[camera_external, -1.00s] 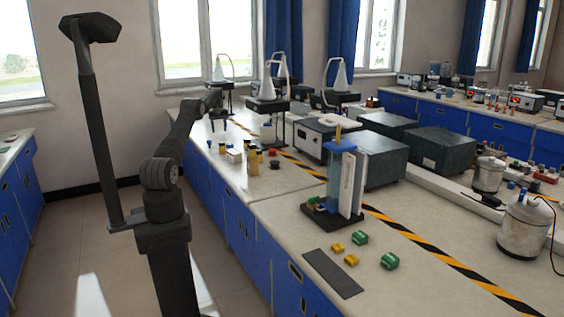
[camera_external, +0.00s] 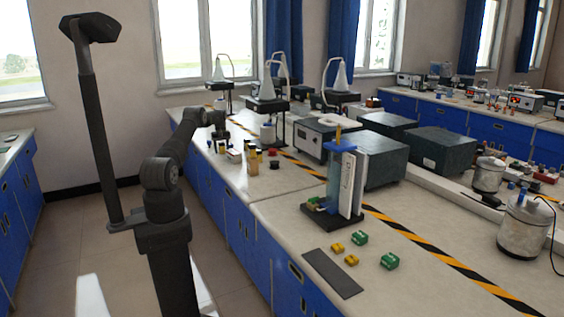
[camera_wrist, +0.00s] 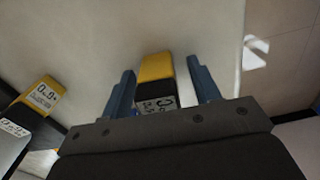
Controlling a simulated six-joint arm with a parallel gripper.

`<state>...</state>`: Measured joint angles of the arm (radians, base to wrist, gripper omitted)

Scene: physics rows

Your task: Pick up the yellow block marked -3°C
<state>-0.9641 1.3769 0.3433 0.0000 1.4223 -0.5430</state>
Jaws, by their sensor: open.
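A yellow-and-black block (camera_wrist: 157,68) with a white label lies between the two blue fingers of my gripper (camera_wrist: 161,70) in the wrist view. The label is partly cut off by my gripper and I cannot read its marking surely. My gripper is open, one finger on each side of the block; I cannot tell whether either touches it. A second yellow-and-black block (camera_wrist: 42,92) with a white label is at the left of that view. In the external view my gripper (camera_external: 220,134) is low over the far left bench, near small blocks too small to read.
Small yellow-and-black items (camera_external: 253,161), a white box (camera_external: 234,155) and a red-black piece (camera_external: 274,165) stand close by. Stands with flasks (camera_external: 268,100) are behind. Yellow (camera_external: 337,247) and green (camera_external: 390,261) pieces lie on the near bench beside a dark strip (camera_external: 332,273).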

